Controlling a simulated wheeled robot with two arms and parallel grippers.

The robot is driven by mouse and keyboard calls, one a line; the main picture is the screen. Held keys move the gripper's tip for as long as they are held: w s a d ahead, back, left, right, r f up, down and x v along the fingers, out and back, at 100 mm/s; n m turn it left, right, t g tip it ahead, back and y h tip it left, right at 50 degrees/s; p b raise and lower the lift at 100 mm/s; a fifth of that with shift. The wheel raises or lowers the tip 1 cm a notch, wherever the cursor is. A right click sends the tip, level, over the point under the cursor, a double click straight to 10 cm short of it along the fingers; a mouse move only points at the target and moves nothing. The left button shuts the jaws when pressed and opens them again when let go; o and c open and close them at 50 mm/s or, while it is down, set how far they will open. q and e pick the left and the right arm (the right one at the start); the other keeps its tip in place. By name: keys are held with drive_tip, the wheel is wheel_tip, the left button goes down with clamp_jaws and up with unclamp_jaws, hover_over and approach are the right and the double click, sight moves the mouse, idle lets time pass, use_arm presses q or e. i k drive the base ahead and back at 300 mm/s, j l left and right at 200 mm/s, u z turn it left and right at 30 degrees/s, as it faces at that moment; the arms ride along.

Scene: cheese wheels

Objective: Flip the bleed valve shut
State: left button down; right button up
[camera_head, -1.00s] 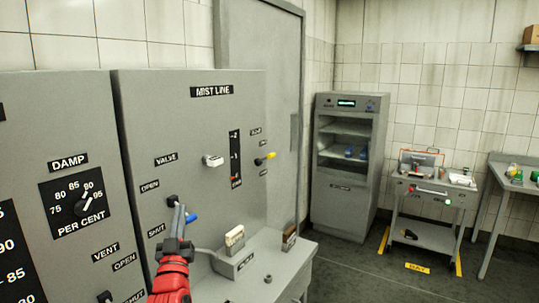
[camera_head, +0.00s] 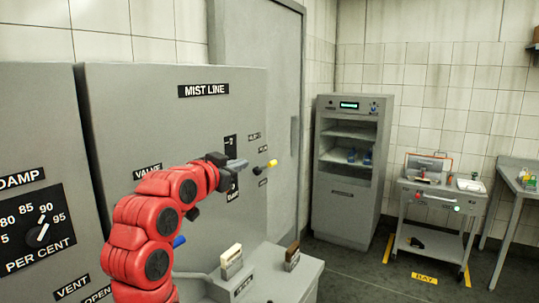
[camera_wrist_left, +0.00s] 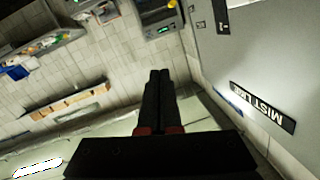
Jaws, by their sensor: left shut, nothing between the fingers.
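A small lever with a yellow tip (camera_head: 267,165) sticks out from the right side of the MIST LINE panel (camera_head: 140,105), between small labels too blurred to read surely. A yellow tip also shows at the top edge of the left wrist view (camera_wrist_left: 173,4). My left gripper (camera_head: 240,164) is shut and empty, just left of the yellow tip in the head view; I cannot tell whether they touch. Its closed fingers (camera_wrist_left: 158,82) point up the wrist view. A blue lever (camera_head: 179,241) shows below my arm, under the VALVE label. My right gripper is out of view.
My red left arm hides part of the panel and its scale. Two small blocks (camera_head: 231,256) (camera_head: 292,254) stand on the ledge below. A grey cabinet (camera_head: 347,210) and a cart (camera_head: 430,213) stand farther right, with open floor in front.

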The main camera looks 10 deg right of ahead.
sight(267, 166)
drive_tip(key=i, duration=0.55)
drive_tip(key=i+l, duration=0.35)
drive_tip(key=l, duration=0.15)
